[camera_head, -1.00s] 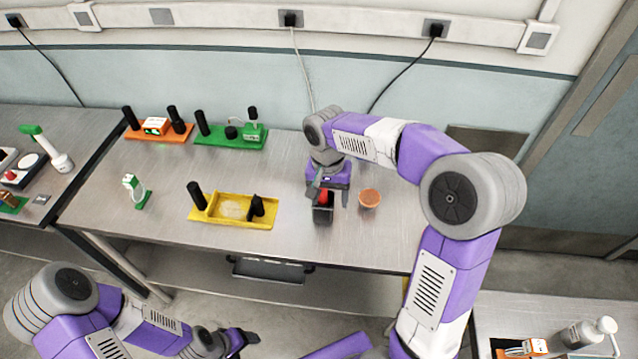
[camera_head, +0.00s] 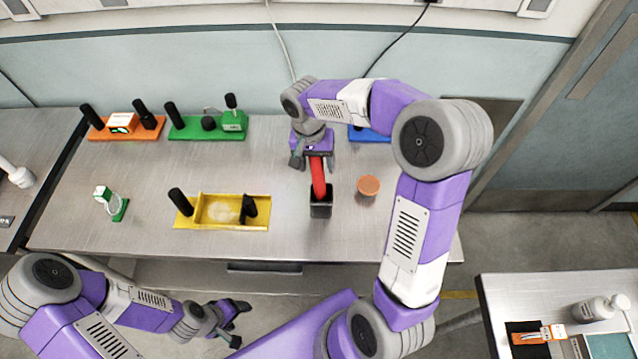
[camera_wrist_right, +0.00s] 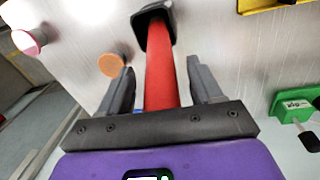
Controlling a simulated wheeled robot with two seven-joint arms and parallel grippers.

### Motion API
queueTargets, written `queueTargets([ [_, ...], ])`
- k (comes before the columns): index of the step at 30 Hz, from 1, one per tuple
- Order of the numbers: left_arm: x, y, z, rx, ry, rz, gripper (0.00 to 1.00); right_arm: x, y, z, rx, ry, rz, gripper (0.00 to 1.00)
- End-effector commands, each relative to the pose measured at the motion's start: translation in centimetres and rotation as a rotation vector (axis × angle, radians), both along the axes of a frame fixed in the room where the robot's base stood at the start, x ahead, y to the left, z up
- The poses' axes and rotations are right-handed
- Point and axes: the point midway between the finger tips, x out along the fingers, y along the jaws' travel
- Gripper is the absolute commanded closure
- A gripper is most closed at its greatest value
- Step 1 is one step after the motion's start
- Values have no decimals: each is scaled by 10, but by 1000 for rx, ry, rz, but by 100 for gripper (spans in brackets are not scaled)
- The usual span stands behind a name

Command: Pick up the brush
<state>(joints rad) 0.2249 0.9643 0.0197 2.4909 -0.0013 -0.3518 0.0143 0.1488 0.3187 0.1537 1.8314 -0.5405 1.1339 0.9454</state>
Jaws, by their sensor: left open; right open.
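The brush shows as a red handle (camera_head: 318,178) whose near end meets a squarish black piece (camera_head: 321,203) on the table. I cannot tell whether that piece is a holder or the brush's head. The handle also shows in the right wrist view (camera_wrist_right: 162,82), running up to the black piece (camera_wrist_right: 153,24). My right gripper (camera_wrist_right: 162,88) is open, with one finger on each side of the handle and visible gaps between. In the head view my right gripper (camera_head: 313,163) is at the handle's far end. My left gripper (camera_head: 236,318) is open and empty, in front of the table.
A round orange-topped object (camera_head: 369,186) stands right of the brush. A yellow tray module (camera_head: 222,211) with black posts lies to the left. Green (camera_head: 208,127), orange (camera_head: 126,126) and blue (camera_head: 369,134) modules sit along the back. The table between the yellow tray and brush is bare.

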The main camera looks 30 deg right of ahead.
Motion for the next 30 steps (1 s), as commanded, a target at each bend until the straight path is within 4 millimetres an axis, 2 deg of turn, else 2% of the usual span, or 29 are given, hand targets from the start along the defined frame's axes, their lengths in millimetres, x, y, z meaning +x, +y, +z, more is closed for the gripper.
queueTargets([
  [3, 0, 0, -1, 0, 0, 0, 33, -1, -1, -6, 1, -1, 0, 35],
  [9, 0, 0, -1, 0, -1, 0, 33, -1, -1, -6, 1, -1, 0, 37],
  [21, 0, 0, -1, 0, 0, 0, 33, 0, 0, -6, 0, -1, 0, 96],
  [26, 0, 0, -1, 0, 0, 0, 33, 0, 0, -5, 0, -1, 0, 96],
  [30, 0, 0, 1, 0, 0, 0, 33, 0, 0, 6, -1, -4, 0, 96],
])
